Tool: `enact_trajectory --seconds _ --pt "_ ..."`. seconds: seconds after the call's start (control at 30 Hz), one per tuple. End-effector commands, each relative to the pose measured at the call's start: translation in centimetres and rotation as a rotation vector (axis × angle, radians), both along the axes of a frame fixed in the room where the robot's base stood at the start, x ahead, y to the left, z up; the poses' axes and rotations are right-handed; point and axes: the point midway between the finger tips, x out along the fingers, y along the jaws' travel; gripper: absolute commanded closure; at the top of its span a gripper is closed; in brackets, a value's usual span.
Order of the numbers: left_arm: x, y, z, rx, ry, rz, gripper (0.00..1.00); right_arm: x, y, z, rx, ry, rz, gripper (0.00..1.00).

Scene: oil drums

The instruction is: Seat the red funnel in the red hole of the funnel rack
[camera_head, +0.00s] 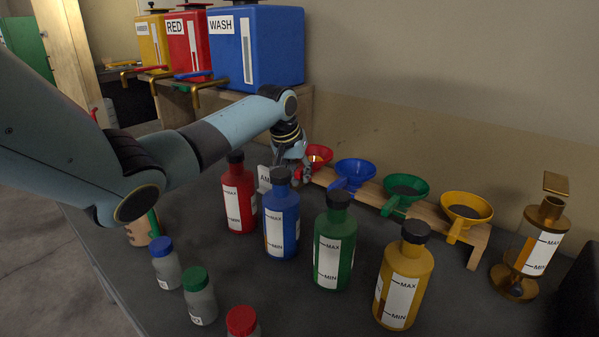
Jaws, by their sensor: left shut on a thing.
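The red funnel (318,153) is at the left end of the wooden funnel rack (476,245), mouth up. My left gripper (301,173) is beside it on the left, shut on its near side. The blue bottle's cap and my own wrist partly cover the fingers. The red hole and the funnel's lower part are hidden, so I cannot tell whether the funnel sits in the rack or is just above it. Blue (354,172), green (405,190) and yellow (466,209) funnels stand along the rack to the right. My right gripper is not in view.
Red (239,198), blue (282,220), green (333,245) and yellow (404,280) bottles stand in front of the rack. Small capped jars (199,298) are front left. A brass-topped pump (537,250) is at right. Amber, red and blue tanks (268,47) stand behind on a shelf.

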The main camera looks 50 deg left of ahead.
Motion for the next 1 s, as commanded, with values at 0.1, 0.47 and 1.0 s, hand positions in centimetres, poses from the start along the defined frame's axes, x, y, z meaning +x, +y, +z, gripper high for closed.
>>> enact_trajectory --seconds 0.1,0.47,1.0 --pt "0.0 -0.1 0.0 0.0 0.0 0.0 1.0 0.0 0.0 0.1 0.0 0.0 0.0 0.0" --pt "0.0 -0.1 -0.1 -0.001 0.0 0.0 0.62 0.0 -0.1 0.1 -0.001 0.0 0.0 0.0" --pt "0.1 0.3 2.2 0.001 -0.004 -0.001 0.62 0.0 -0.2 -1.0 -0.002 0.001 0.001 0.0"
